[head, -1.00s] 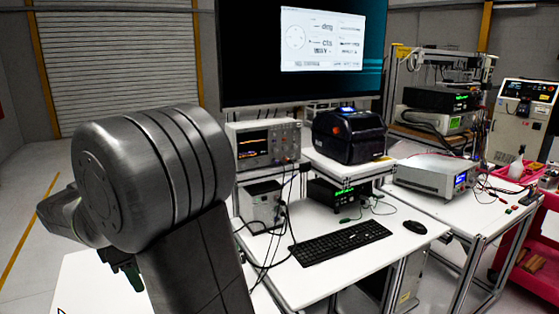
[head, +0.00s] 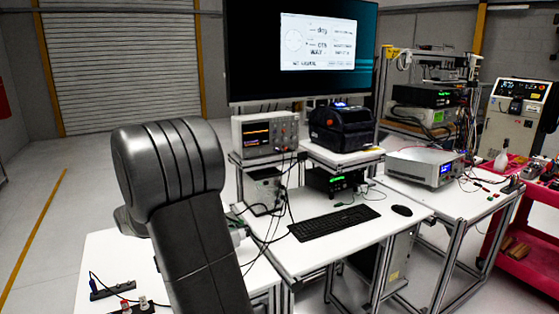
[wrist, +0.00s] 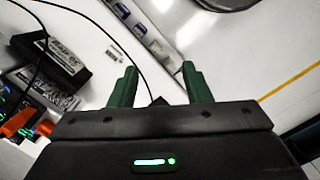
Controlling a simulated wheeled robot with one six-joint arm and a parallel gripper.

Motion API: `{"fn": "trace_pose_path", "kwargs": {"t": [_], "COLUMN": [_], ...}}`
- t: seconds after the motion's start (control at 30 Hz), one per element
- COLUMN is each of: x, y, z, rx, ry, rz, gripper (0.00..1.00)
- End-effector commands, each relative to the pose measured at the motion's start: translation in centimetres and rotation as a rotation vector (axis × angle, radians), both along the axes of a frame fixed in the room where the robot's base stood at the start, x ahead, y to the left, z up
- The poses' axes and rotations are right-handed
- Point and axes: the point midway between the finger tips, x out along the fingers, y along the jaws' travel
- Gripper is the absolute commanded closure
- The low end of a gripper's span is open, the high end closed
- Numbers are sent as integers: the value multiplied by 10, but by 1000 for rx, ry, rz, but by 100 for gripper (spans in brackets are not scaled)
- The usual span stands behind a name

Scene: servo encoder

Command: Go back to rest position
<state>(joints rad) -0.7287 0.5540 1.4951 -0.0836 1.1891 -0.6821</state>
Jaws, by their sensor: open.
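My gripper (wrist: 158,88) shows in the wrist view as two green fingers standing apart, with nothing between them. Behind the fingers is the white table top, and a thin black cable runs past the left finger. In the head view my grey arm is folded up at the left, over a white table (head: 100,255). The gripper itself is hidden behind the arm there.
A keyboard (head: 333,222) and mouse (head: 401,210) lie on the middle bench. An oscilloscope (head: 265,135), a black printer (head: 342,128) and a monitor (head: 300,80) stand behind. Small connectors and a black strip (head: 112,289) lie on the left table. Floor is clear at far left.

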Motion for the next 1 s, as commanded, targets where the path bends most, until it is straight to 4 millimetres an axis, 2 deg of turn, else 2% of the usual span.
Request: {"fn": "trace_pose_path", "kwargs": {"t": [0.3,0.63,0.8,1.0], "x": [31,52,57,58], "y": [-44,-89,-103,-108], "z": [-39,-75,-86,-90], "rx": [2,4,4,4], "ry": [5,9,9,9], "rz": [-289,-561,-644,-679], "gripper": [56,56,56,56]}}
